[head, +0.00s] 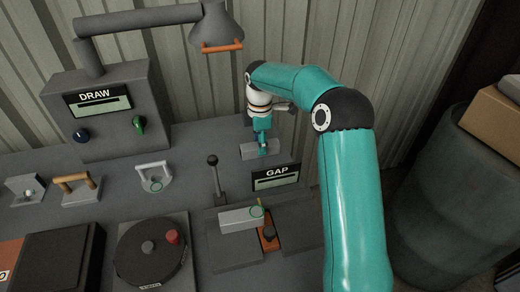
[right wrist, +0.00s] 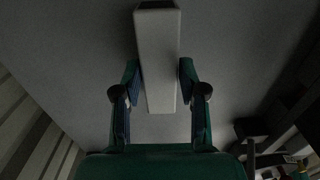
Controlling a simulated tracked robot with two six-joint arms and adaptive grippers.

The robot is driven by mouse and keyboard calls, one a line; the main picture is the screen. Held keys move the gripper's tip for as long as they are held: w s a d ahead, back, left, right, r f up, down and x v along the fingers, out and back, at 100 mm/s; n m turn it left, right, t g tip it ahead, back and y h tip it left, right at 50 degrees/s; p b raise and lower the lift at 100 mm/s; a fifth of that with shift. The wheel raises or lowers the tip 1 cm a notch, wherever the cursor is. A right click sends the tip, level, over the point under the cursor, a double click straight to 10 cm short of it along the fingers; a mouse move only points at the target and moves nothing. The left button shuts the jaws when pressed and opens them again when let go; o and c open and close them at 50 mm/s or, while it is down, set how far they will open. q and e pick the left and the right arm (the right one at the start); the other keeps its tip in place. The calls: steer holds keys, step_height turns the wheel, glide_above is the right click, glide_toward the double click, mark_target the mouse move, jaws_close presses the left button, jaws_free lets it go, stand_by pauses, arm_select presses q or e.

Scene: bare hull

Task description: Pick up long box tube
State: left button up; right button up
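The long box tube (head: 252,151) is a plain grey block lying on the grey hull top in the head view, near the ribbed wall. My right gripper (head: 263,146) reaches down to it, with fingertips at its middle. In the right wrist view the pale tube (right wrist: 160,60) runs lengthwise between the two fingers of my right gripper (right wrist: 160,80). One fingertip is at each long side, very close; I cannot tell whether both pads press on it. The tube appears to rest on the hull. My left gripper is not in view.
A similar grey block (head: 236,218) sits nearer, by the GAP panel (head: 276,177) and an upright lever (head: 215,175). The DRAW box (head: 105,110) and lamp (head: 215,30) stand left. A round dial (head: 148,270) is front left. A barrel (head: 440,200) stands right.

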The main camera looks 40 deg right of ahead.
jaws_close()
steer(key=shift+r, duration=0.2)
